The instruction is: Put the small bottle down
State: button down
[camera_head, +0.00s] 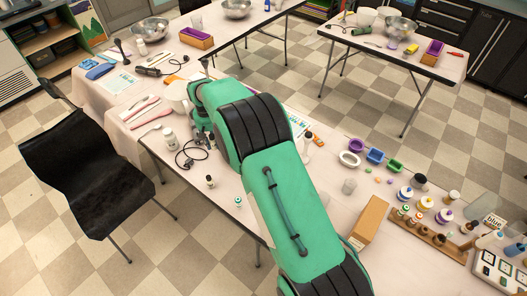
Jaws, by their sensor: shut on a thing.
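My green arm reaches across the long pale table (222,212) from the lower right. My gripper (200,138), small and dark here, is low over the table's left part, beyond the big arm links. It is shut on the small bottle, which is too small and covered to make out between the fingers. A small dark bottle with a pale cap (209,181) stands upright on the table in front of the gripper. Another small bottle with a green band (238,202) stands nearer the front edge. A white bottle (170,138) stands left of the gripper.
A dark cable (187,158) lies beside the gripper. A white pitcher (176,97) stands behind it. The table's front left strip has free room around the small bottles. A black chair (85,165) is close to the left edge. A cardboard box (367,220) and a wooden bottle rack (425,233) are right.

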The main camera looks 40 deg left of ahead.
jog(key=s+a+f, duration=0.2)
jog(key=s+a, duration=0.2)
send_over(209, 170)
jog(key=shift+n, duration=0.4)
notch_tip(209, 170, down, 4)
jog(key=shift+w+a, duration=0.1)
jog(key=shift+a, duration=0.05)
jog(key=shift+f, duration=2.95)
jog(key=shift+f, duration=0.1)
jog(key=shift+f, duration=1.95)
jog(key=shift+f, duration=0.2)
